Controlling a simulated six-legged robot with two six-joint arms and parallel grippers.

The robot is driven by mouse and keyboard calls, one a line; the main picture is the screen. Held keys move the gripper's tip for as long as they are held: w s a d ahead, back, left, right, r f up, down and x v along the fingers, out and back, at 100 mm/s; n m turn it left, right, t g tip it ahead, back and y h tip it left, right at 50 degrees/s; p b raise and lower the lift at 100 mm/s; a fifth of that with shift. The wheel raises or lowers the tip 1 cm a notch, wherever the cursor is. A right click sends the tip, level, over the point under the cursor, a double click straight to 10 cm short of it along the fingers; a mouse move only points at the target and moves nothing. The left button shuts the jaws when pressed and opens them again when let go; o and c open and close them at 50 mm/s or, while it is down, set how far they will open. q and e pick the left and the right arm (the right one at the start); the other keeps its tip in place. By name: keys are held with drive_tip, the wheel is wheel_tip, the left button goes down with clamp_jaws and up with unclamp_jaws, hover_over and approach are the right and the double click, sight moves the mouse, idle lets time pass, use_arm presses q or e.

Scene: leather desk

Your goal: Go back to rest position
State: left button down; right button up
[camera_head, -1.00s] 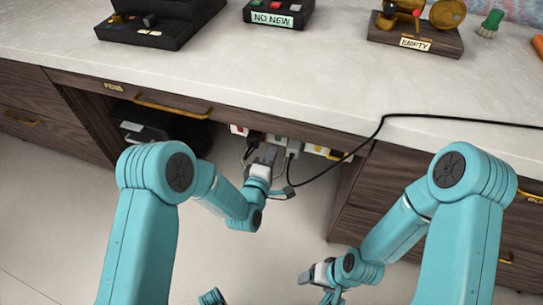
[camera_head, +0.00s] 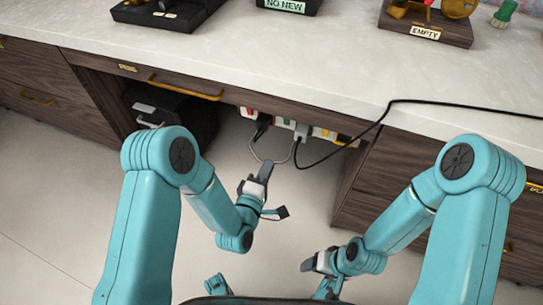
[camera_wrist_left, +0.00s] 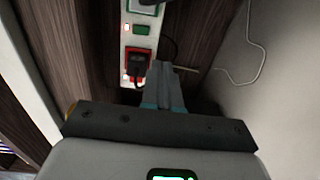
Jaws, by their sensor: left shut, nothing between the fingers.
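My left gripper (camera_head: 265,172) hangs in front of the opening under the desk, below the power strip (camera_head: 284,122). Its fingers are shut and empty, apart from the strip and its plugs. In the left wrist view the shut fingers (camera_wrist_left: 161,75) point toward the strip (camera_wrist_left: 138,42), where a black plug (camera_wrist_left: 137,64) sits in a socket near a lit red switch. My right gripper (camera_head: 309,264) is low in front of the desk, pointing left, clear of the furniture. Its finger gap is too small to make out.
A grey plug (camera_head: 301,132) sits in the strip, and a black cable (camera_head: 385,112) runs up over the desktop (camera_head: 230,50). A thin grey cord (camera_head: 262,158) loops near my left gripper. A dark box (camera_head: 165,112) stands under the desk. Open floor lies in front.

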use_arm(q)
drive_tip(key=shift+s+a, duration=0.1)
drive_tip(key=shift+s, duration=0.25)
idle(0.3)
